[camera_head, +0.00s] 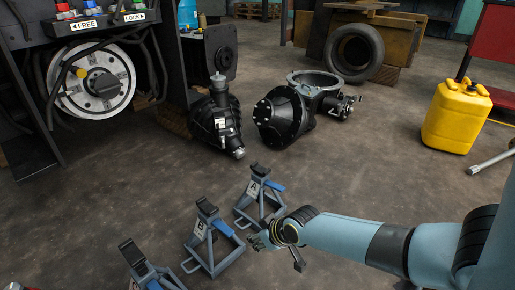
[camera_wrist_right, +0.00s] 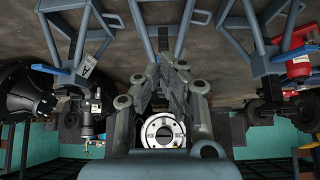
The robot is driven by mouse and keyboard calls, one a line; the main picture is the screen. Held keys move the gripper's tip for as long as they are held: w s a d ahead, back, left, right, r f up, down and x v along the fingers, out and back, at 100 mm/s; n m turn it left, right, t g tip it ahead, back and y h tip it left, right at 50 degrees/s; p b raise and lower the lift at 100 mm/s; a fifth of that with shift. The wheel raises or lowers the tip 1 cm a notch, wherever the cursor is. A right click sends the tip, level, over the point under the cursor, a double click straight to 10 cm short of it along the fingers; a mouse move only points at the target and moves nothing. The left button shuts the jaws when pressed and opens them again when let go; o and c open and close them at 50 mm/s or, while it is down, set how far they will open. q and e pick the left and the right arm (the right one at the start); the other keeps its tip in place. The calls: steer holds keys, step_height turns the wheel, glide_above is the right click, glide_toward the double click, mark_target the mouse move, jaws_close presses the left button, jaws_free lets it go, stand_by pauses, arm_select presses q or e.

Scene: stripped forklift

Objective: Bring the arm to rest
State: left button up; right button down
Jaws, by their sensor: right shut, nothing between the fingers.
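My right arm reaches in from the right in the head view. My right gripper (camera_head: 258,242) is low over the floor, in front of jack stand A (camera_head: 259,190) and to the right of jack stand B (camera_head: 212,238) in the picture. It is shut and empty. In the right wrist view my gripper's fingers (camera_wrist_right: 167,78) are close together, with nothing held between them. Whether the gripper touches stand A's leg cannot be told. My left arm and gripper are not in view.
A third jack stand (camera_head: 145,268) stands at the lower left. Black machine units (camera_head: 285,115) lie on the floor behind the stands. A yellow canister (camera_head: 456,118) is at the right, a tyre (camera_head: 355,52) at the back. Open floor lies between the stands and the canister.

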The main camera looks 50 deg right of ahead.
stand_by(0.4)
